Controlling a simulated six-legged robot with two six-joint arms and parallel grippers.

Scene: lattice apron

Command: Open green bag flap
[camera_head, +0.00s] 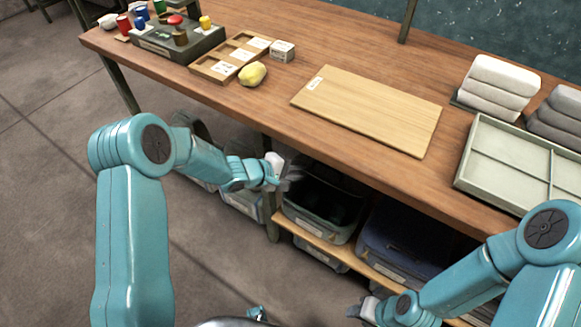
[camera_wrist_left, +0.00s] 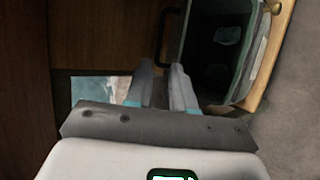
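A grey-green open-topped container (camera_head: 318,222), which may be the green bag, sits on the lower shelf under the table. Its inside is dark and I cannot make out a flap for certain. In the left wrist view its pale green rim (camera_wrist_left: 258,48) shows at the upper right, with a dark curved strap or handle (camera_wrist_left: 160,30) beside it.
The table (camera_head: 240,105) overhangs the shelf (camera_head: 345,255). A dark blue bin (camera_head: 400,240) stands right of the container. On the table are a wooden board (camera_head: 370,108), a yellow lump (camera_head: 252,74), a divided tray (camera_head: 500,160) and folded towels (camera_head: 500,80).

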